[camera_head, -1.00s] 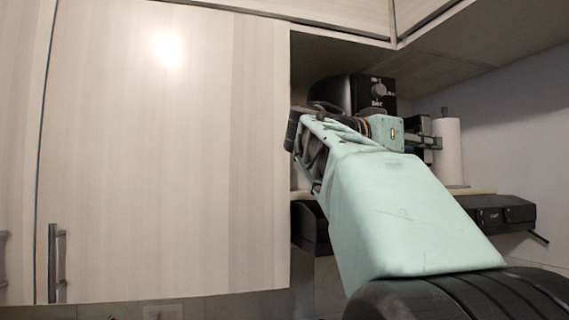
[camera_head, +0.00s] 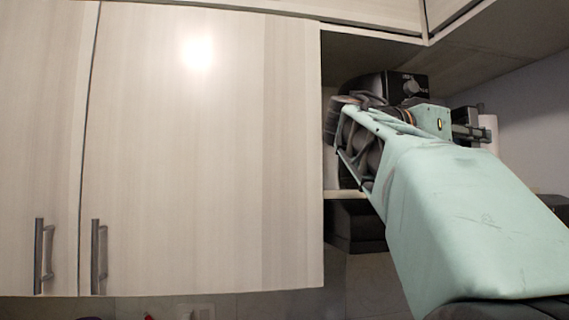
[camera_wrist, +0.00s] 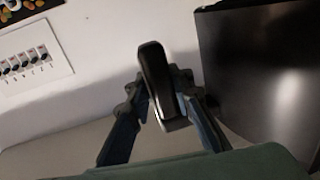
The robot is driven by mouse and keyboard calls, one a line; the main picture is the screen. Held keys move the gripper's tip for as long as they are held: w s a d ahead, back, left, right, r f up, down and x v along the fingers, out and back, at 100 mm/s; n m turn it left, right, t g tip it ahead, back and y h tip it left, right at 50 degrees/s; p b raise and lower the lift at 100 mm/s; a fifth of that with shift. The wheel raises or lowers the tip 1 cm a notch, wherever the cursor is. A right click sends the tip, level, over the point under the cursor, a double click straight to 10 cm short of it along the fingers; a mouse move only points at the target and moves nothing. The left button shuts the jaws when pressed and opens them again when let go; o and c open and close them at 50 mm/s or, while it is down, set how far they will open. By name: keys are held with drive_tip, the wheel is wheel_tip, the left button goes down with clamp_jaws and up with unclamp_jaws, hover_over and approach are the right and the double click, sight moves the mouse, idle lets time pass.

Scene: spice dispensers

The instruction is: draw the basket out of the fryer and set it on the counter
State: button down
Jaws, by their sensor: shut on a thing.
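In the wrist view my gripper (camera_wrist: 158,88) has its two fingers on either side of a black handle (camera_wrist: 152,66) with a paler end, and is shut on it. I take this as the basket's handle; the basket itself cannot be made out. In the head view a black appliance with a knob (camera_head: 411,86), apparently the fryer, stands in the recess under the upper cabinets. My pale green arm covers its lower part, and my gripper's grip on the handle is not clear there.
A large closed cabinet door (camera_head: 200,150) fills the left of the head view. A white paper roll (camera_head: 488,130) stands right of my arm. The wrist view shows a large dark panel (camera_wrist: 262,75) close on the right and a white wall plate with knobs or switches (camera_wrist: 28,62) on the left.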

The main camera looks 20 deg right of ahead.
drive_tip(key=shift+s+a+b, duration=0.2)
drive_tip(key=shift+s+b, duration=0.6)
drive_tip(key=shift+s, duration=0.65)
drive_tip(key=shift+s+a+b, duration=0.15)
drive_tip(key=shift+s+b, duration=0.65)
drive_tip(key=shift+s, duration=0.65)
drive_tip(key=s+b, duration=0.1)
drive_tip(key=s, duration=0.2)
drive_tip(key=shift+s+a+b, duration=0.2)
drive_tip(key=shift+s+b, duration=0.15)
drive_tip(key=shift+r, duration=0.1)
drive_tip(key=w, duration=0.1)
drive_tip(key=w+p, duration=0.1)
drive_tip(key=w, duration=0.1)
drive_tip(key=w+p, duration=0.1)
drive_tip(key=w, duration=0.1)
drive_tip(key=shift+d, duration=0.4)
